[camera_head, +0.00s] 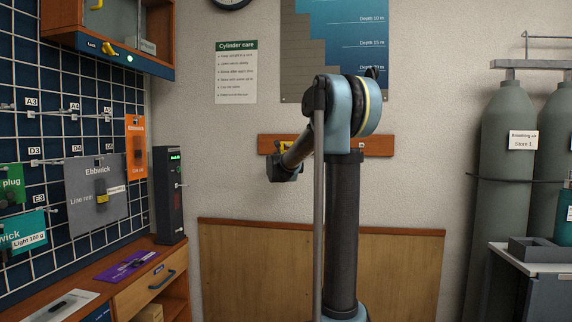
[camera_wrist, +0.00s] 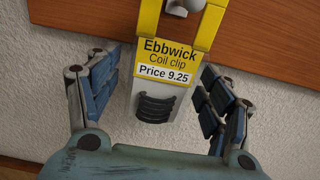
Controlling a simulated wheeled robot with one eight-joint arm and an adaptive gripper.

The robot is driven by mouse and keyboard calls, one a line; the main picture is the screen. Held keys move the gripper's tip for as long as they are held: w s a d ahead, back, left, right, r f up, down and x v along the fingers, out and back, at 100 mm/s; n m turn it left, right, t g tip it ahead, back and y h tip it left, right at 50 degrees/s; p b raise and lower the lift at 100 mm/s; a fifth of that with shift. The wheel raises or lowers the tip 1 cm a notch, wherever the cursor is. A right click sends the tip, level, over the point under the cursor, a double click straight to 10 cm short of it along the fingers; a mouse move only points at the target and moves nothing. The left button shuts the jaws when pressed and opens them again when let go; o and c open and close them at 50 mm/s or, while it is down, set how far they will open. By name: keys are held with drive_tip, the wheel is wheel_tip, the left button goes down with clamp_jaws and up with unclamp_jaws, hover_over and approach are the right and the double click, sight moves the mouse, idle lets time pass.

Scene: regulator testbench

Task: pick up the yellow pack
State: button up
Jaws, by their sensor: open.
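The yellow pack (camera_wrist: 162,60) hangs from a pale peg (camera_wrist: 184,6) on a wooden rail in the wrist view. Its label reads "Ebbwick Coil clip Price 9.25", and a dark ribbed clip sits on the pale card below. My gripper (camera_wrist: 160,72) is open, with one blue-padded finger to the left of the pack and one to the right. Gaps show between both fingers and the pack. In the head view my gripper (camera_head: 284,174) is at the wall rail, and only a bit of yellow (camera_head: 285,146) shows behind my arm.
The wooden rail (camera_head: 380,145) is fixed to the pale wall. A grid board (camera_head: 50,100) with hanging packs and a bench with a drawer (camera_head: 160,284) stand at left. Grey cylinders (camera_head: 507,150) and a dark cabinet stand at right.

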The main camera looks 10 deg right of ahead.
drive_tip(key=c, duration=1.3)
drive_tip(key=shift+o, duration=0.2)
drive_tip(key=shift+r, duration=0.25)
drive_tip(key=r+v, duration=0.1)
drive_tip(key=v, duration=1.7)
